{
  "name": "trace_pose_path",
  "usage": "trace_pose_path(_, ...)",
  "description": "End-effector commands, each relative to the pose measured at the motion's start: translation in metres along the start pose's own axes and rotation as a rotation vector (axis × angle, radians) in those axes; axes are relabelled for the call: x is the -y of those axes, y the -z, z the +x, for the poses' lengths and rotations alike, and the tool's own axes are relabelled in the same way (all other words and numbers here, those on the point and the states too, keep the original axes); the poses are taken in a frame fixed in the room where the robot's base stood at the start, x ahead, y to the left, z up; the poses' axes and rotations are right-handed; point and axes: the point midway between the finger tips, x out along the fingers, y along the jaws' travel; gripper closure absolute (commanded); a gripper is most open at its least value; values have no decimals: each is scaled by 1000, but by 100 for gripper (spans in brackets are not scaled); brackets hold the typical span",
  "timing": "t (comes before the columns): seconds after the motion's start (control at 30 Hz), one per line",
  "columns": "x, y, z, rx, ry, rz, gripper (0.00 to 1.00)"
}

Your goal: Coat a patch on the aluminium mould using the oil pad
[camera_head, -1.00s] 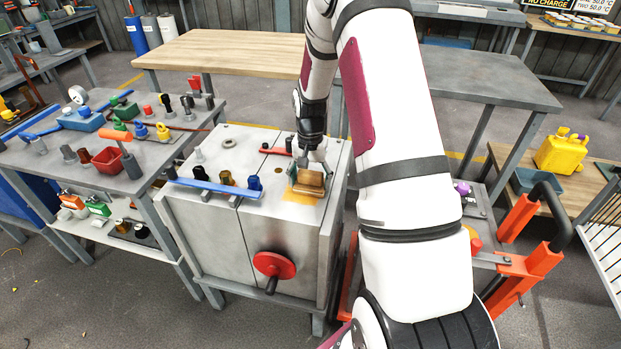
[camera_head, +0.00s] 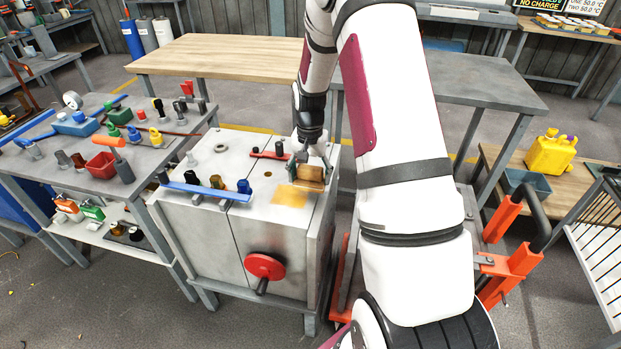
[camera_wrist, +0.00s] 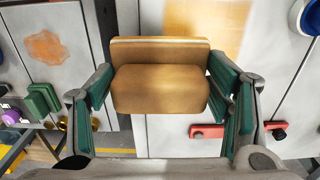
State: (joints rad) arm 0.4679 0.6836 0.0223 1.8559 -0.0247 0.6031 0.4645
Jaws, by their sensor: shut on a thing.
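The aluminium mould (camera_head: 245,228) is a grey metal block on a stand, with a red handwheel (camera_head: 265,267) on its front. My gripper (camera_head: 312,167) is over the right side of its top. It is shut on the oil pad (camera_head: 308,176), a tan-brown block, which also shows between the green-padded fingers in the wrist view (camera_wrist: 160,88). An amber oily patch (camera_head: 289,196) lies on the mould top just in front of the pad; it also shows in the wrist view (camera_wrist: 215,28). I cannot tell whether the pad touches the surface.
A blue bar (camera_head: 205,191) with dark and brass cylinders beside it lies on the mould's left top. A red clamp (camera_head: 268,155) lies near its back. A cluttered bench (camera_head: 60,165) stands left, and an orange-framed trolley (camera_head: 505,255) stands right.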

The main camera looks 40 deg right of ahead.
Motion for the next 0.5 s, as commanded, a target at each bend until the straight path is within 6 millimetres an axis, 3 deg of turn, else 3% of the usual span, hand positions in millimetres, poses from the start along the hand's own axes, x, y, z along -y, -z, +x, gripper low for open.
trace_pose_path(0.3,-5,-5,-32,-2,0,-2,51)
trace_pose_path(0.5,-7,-7,-42,-1,0,-2,51)
